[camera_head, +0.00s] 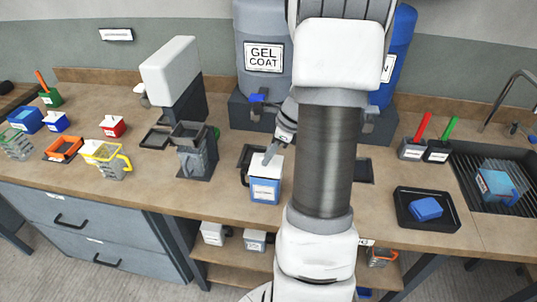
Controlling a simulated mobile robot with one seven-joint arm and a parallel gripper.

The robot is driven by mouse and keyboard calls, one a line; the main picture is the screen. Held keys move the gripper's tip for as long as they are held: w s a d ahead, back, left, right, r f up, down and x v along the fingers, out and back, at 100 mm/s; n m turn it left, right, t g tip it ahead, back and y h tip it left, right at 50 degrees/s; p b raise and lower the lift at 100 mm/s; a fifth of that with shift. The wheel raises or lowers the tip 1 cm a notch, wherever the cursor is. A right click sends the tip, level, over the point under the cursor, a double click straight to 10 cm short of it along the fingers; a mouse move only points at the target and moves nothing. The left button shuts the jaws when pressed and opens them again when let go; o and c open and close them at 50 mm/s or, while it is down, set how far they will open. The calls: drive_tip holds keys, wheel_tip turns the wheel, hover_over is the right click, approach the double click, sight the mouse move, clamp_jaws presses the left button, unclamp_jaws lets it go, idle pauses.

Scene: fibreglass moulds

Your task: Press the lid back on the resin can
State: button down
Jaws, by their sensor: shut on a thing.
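A blue can (264,192) with a pale label and a dark handle on its left stands upright near the counter's front edge, in the middle of the picture. A white lid (265,168) shows at its top. I cannot tell whether it sits fully flush. The label is too small to read. My gripper (270,156) points down at the lid and is shut on it, seen at a slant from the upper right. My arm hides the counter just right of the can.
A grey GEL COAT drum (264,62) stands behind the can, with a blue drum (398,60) to its right. A grey stand (195,150) is to the left. A black tray (428,210) with a blue block and a sink (500,178) are to the right.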

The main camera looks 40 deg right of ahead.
idle(0.3)
drive_tip(key=shift+c, duration=1.8)
unclamp_jaws()
drive_tip(key=shift+r+p, duration=3.1)
drive_tip(key=shift+r, duration=0.4)
drive_tip(key=shift+c, duration=0.3)
clamp_jaws()
